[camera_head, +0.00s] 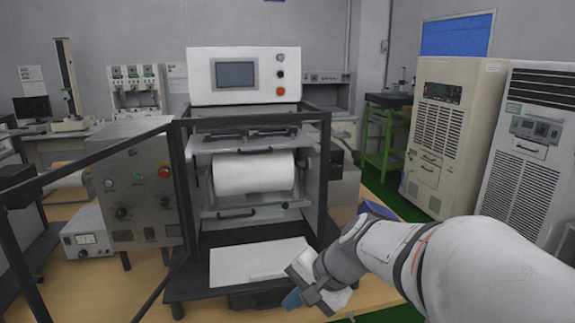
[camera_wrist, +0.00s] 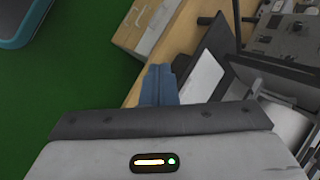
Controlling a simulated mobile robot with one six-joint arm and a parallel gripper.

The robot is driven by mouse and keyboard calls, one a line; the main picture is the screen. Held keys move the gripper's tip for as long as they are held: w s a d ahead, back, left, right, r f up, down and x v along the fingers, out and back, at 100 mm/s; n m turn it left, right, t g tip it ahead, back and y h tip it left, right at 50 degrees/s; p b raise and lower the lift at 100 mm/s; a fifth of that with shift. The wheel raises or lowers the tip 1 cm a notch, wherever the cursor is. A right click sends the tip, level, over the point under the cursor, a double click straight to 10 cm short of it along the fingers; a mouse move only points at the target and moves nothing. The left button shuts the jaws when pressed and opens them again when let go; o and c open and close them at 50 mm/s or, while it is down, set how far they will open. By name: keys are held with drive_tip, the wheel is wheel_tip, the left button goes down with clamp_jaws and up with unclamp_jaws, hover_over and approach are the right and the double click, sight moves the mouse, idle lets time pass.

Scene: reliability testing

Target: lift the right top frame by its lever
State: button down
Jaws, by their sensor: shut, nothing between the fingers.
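A test machine stands on the wooden table in the head view, with a dark outer frame (camera_head: 325,180) and a white roll (camera_head: 253,173) inside. A pale upper frame (camera_head: 215,146) lies above the roll and carries a dark bar handle (camera_head: 255,151). I cannot tell which part is the right top frame's lever. My gripper (camera_head: 293,299) has blue fingers, shut and empty, low in front of the machine at its right front corner, apart from the upper frame. The shut fingers also show in the wrist view (camera_wrist: 160,85), with the machine to their right.
A dark framed door (camera_head: 95,155) stands open on the left. A white plate (camera_head: 258,262) lies on the machine's black base. A control box (camera_head: 138,190) stands at left. Pale cabinets (camera_head: 445,135) stand at right.

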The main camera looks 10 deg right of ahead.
drive_tip(key=w+d+r+m+t+y, duration=0.1)
drive_tip(key=w+d+r+m+t, duration=0.25)
drive_tip(key=w+m, duration=0.35)
drive_tip(key=w+d+r+m+t+y, duration=0.1)
drive_tip(key=w+d+r+m+t, duration=0.3)
drive_tip(key=w, duration=0.6)
drive_tip(key=w+d+m+t+h, duration=0.3)
drive_tip(key=w+d+m, duration=0.1)
drive_tip(key=d+m, duration=0.4)
drive_tip(key=w+d+m+t+h, duration=0.3)
drive_tip(key=d+m, duration=0.5)
drive_tip(key=d, duration=0.4)
drive_tip(key=w+h, duration=0.1)
drive_tip(key=w, duration=0.1)
drive_tip(key=shift+w+d+r+t+p, duration=0.3)
drive_tip(key=shift+r+t, duration=0.05)
drive_tip(key=w+r+p, duration=0.4)
drive_tip(key=w, duration=0.4)
drive_tip(key=shift+w+a+p, duration=0.2)
drive_tip(key=shift+w+p, duration=0.15)
drive_tip(key=shift+p, duration=0.05)
